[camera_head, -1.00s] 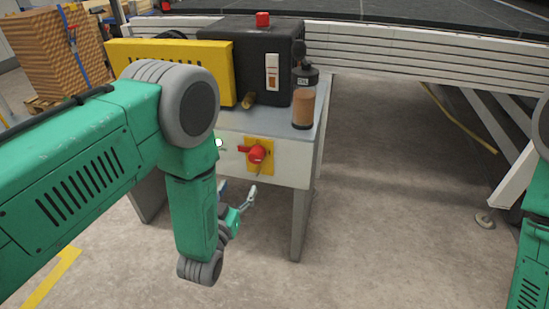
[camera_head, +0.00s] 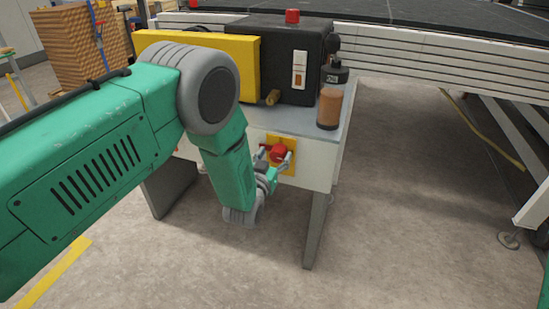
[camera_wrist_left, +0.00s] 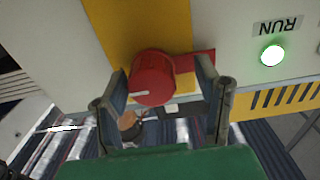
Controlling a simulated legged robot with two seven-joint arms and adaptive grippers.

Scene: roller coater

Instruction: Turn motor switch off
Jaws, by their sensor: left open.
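The motor switch is a red rotary knob (camera_head: 278,153) on a yellow plate (camera_head: 290,143) on the front of the machine cabinet. My left gripper (camera_head: 274,161) is open, with a finger on either side of the knob. In the wrist view the left gripper's (camera_wrist_left: 165,92) fingers appear apart from the knob; exact contact cannot be told. My right gripper is not in view.
A lit green RUN light (camera_wrist_left: 272,54) is on the panel. The cabinet (camera_head: 318,165) carries a black box (camera_head: 285,50), a yellow cover (camera_head: 215,55) and an orange-brown bottle (camera_head: 330,105). A conveyor frame (camera_head: 430,60) stands behind.

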